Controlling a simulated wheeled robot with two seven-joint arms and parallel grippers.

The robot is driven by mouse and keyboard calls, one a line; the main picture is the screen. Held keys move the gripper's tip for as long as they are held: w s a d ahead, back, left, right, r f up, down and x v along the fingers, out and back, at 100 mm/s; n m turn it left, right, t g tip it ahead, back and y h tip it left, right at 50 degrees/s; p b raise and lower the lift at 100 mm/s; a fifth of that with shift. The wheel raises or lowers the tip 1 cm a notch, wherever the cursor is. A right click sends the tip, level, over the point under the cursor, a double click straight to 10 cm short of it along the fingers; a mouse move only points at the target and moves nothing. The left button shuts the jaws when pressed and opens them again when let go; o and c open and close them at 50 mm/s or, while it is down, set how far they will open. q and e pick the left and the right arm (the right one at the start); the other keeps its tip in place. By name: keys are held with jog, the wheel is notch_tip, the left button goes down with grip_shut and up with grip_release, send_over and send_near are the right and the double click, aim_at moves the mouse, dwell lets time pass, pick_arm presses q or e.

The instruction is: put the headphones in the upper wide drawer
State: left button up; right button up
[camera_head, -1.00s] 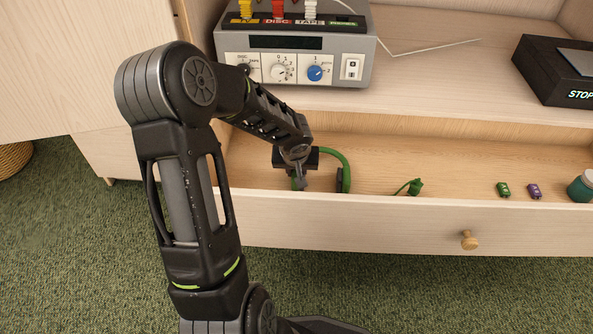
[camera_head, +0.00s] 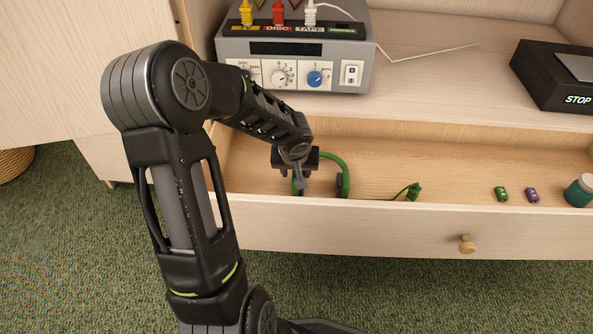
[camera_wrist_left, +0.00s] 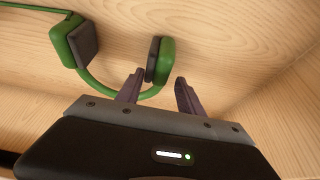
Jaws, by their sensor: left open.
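The green headphones (camera_head: 346,172) with dark ear pads lie in the open wide drawer (camera_head: 350,217), at its left part. My left gripper (camera_head: 300,184) reaches down into the drawer at the headphones and hides part of them. In the left wrist view the headphones (camera_wrist_left: 75,42) show both ear cups and the curved band. There my left gripper (camera_wrist_left: 160,88) is open, its fingers apart at one ear cup and the end of the band. Whether a finger touches them I cannot tell. My right gripper is not in view.
A grey switch box (camera_head: 300,48) and a black STOP box (camera_head: 555,78) stand on the shelf above. The drawer front has a knob (camera_head: 467,244).

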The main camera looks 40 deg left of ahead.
pick_arm(q)
jog(key=p+v, duration=0.2)
jog(key=v, duration=0.5)
jog(key=shift+r+p, duration=0.25)
jog(key=shift+p, duration=0.1)
jog(key=shift+s+d+r, duration=0.15)
jog(key=shift+s+r, duration=0.15)
jog(key=shift+r, duration=0.2)
dwell(0.8)
